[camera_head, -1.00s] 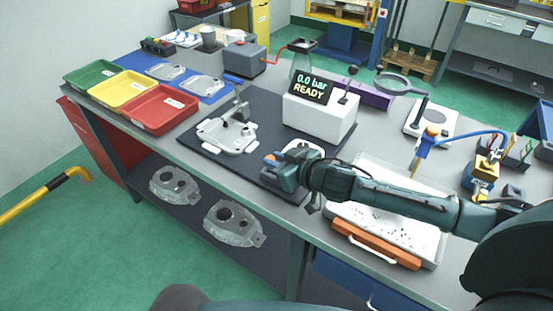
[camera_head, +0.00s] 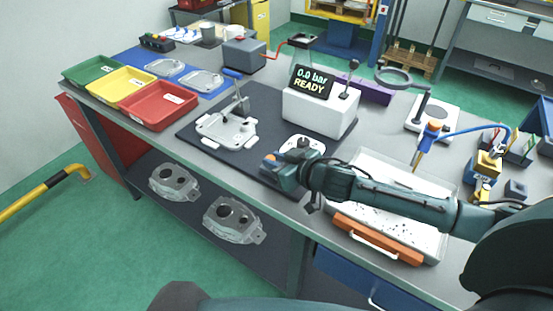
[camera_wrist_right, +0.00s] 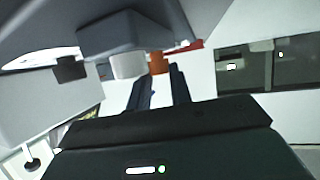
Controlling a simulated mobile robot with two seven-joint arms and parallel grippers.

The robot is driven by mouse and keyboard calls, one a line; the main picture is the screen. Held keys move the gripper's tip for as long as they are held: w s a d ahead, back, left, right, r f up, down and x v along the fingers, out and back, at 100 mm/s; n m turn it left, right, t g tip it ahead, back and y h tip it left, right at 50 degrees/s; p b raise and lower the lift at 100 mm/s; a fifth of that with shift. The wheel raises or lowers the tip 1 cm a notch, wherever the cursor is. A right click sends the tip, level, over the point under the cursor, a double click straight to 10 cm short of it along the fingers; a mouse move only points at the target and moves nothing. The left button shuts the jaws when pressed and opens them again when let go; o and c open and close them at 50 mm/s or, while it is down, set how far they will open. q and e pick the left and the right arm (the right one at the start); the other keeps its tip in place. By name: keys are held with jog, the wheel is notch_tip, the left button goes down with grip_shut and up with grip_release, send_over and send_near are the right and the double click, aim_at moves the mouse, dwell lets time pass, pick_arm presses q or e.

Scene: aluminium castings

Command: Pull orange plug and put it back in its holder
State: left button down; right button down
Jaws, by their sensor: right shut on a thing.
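My right gripper (camera_head: 272,161) is over the front edge of the dark mat (camera_head: 205,146), in front of a white plate (camera_head: 318,147) that is partly hidden by my wrist. An orange plug (camera_head: 270,156) shows at its fingertips. In the right wrist view the two dark fingers (camera_wrist_right: 160,82) are close together, with the orange plug (camera_wrist_right: 157,62) at their tips. The gripper is shut on the plug. A white fixture with a casting (camera_head: 228,131) and a blue-handled clamp (camera_head: 232,73) stands to the left. I cannot clearly tell which part is the plug's holder. My left gripper is not in view.
A white test box (camera_head: 322,110) reads "0.0 bar READY". Red (camera_head: 160,105), yellow (camera_head: 121,87) and green (camera_head: 91,71) trays stand at the left. A shallow tray with an orange front (camera_head: 377,240) lies beneath my right forearm. A magnifier (camera_head: 394,78) stands at the back right.

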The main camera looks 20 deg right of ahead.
jog(key=shift+f+b, duration=0.3)
jog(key=shift+f, duration=0.2)
jog(key=c, duration=1.2)
grip_release()
jog(key=shift+s+r, duration=0.1)
jog(key=b+v, duration=0.1)
jog(key=v, duration=1)
jog(key=shift+s+d, duration=0.1)
jog(key=shift+v, duration=0.85)
